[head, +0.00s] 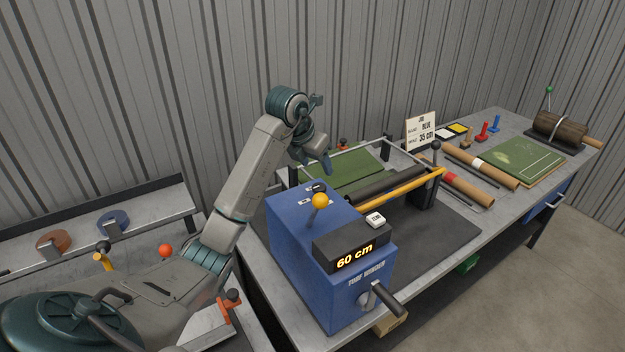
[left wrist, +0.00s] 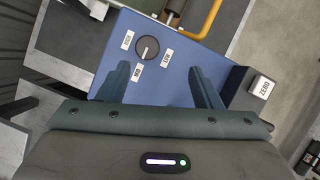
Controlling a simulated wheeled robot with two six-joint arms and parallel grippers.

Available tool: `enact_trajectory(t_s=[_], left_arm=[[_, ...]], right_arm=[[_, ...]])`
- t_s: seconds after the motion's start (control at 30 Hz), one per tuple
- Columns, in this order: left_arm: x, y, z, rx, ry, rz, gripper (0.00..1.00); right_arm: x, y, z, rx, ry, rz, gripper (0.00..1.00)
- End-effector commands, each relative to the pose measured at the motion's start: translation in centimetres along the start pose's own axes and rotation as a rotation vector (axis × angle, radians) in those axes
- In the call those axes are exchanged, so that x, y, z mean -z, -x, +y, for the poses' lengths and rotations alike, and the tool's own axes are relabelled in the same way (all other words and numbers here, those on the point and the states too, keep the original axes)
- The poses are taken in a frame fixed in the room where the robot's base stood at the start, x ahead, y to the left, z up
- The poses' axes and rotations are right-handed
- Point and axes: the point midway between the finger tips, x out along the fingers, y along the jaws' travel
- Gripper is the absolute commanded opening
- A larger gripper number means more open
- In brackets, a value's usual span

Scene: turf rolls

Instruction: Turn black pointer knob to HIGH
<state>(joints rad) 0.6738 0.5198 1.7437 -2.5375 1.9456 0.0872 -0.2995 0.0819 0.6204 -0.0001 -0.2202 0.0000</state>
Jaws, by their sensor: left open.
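The black pointer knob (left wrist: 147,48) sits on the top face of the blue turf winder (head: 292,220); in the head view the knob (head: 317,187) is small. Three white labels surround it in the left wrist view. Their small tilted text seems to read HIGH at left, MID below and LOW at right. The knob's white pointer mark appears aimed down-left, nearest the MID label (left wrist: 137,72). My left gripper (head: 313,163) is above the winder's back end, fingers pointing down, open and empty. In the wrist view its fingertips (left wrist: 160,80) are apart, short of the knob and not touching it.
A yellow ball lever (head: 320,200) stands close to the knob. A 60 cm display (head: 355,258), a white ZERO button (head: 375,219) and a crank (head: 385,298) are on the winder. Rollers and a yellow bar (head: 405,190) extend right. A sign and cardboard tubes lie farther along the bench.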

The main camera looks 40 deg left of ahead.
Motion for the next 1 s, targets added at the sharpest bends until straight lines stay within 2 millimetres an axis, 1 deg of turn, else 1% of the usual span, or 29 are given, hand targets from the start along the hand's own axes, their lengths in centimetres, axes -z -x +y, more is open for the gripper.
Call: enact_trajectory(t_s=[0.03, 0.1, 0.23, 0.43, 0.57, 0.6, 0.63, 0.7, 0.8, 0.9, 1.0], left_arm=[[0.1, 0.4, 0.7, -0.025, 0.013, 0.023, 0.59], [0.4, 0.5, 1.3, -0.047, 0.025, 0.044, 0.59], [0.6, -0.3, 1.5, -0.054, 0.029, 0.052, 0.59], [0.9, -2.8, 1.6, -0.053, 0.029, 0.051, 0.59], [1.0, -5.1, 1.7, -0.052, 0.028, 0.052, 0.59], [1.0, -5.5, 1.7, -0.052, 0.029, 0.053, 0.59], [0.7, -5.5, 1.7, -0.051, 0.029, 0.055, 0.59], [0.8, -6.7, 1.8, -0.051, 0.028, 0.056, 0.59], [0.8, -8.2, 1.8, -0.051, 0.029, 0.055, 0.59], [0.9, -9.2, 1.9, -0.051, 0.028, 0.053, 0.59], [1.0, -9.8, 1.9, -0.052, 0.028, 0.053, 0.59]], right_arm=[[0.0, 0.0, 0.0, 0.000, 0.000, 0.000, 0.36], [0.0, -0.2, -0.1, 0.001, 0.000, 0.000, 0.36], [-0.1, -1.2, -0.2, 0.001, 0.000, 0.000, 0.36], [-0.4, -3.8, -0.4, 0.001, -0.001, 0.000, 0.36], [-0.6, -5.5, -0.6, 0.001, -0.001, 0.000, 0.36], [-0.6, -5.7, -0.6, 0.001, -0.001, 0.000, 0.36], [-0.5, -4.3, -0.5, 0.002, -0.001, -0.001, 0.36], [-0.4, -3.6, -0.6, 0.003, -0.001, -0.001, 0.36], [-0.3, -3.1, -0.5, 0.003, -0.001, 0.000, 0.36], [-0.3, -2.8, -0.5, 0.003, -0.001, 0.000, 0.36], [-0.4, -2.6, -0.5, 0.003, -0.001, -0.001, 0.36]])
